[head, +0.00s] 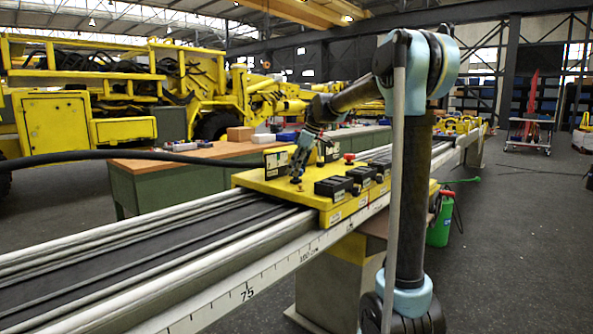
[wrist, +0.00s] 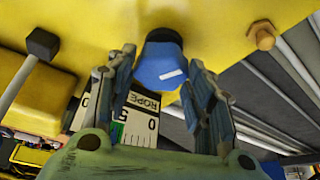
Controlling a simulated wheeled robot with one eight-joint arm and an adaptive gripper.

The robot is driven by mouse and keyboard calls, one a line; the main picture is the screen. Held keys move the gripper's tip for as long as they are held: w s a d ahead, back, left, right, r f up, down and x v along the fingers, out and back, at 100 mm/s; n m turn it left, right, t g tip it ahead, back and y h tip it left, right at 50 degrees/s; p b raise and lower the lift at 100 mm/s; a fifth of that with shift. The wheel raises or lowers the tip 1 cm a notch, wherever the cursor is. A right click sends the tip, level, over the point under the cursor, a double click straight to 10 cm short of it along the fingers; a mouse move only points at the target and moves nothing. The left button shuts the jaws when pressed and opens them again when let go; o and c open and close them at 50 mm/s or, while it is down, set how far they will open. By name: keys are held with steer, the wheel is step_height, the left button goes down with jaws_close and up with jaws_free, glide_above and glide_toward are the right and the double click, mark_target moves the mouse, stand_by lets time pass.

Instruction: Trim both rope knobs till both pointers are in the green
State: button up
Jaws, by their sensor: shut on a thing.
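A blue rope knob (wrist: 160,65) with a short white mark stands on the yellow carriage (wrist: 215,20) in the wrist view. My gripper (wrist: 165,85) has its two fingers on either side of the knob and is shut on it. A white gauge (wrist: 140,122) marked ROPE, with figures 0 and 5 and a green patch, lies below the knob, partly hidden by my left finger. I cannot make out its pointer. In the head view my gripper (head: 297,178) is down at the top of the yellow carriage (head: 262,182). I cannot pick out the second rope knob or its gauge.
A grey lever with a black end (wrist: 42,43) and an orange bolt (wrist: 262,36) flank the knob. Several black boxes (head: 334,189) and a red knob (head: 349,157) stand on the carriage. The long boom rail (head: 150,240) runs beneath; a workbench (head: 165,165) stands behind.

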steer(key=shift+w+d+n, duration=0.1)
steer(key=shift+n, duration=0.3)
steer(key=o, duration=1.1)
steer(key=shift+c, duration=0.2)
steer(key=w+v, duration=0.1)
steer(key=v, duration=1)
steer(key=shift+s+d+r, duration=0.2)
steer(key=shift+s+r, duration=0.1)
steer(key=shift+r, duration=0.15)
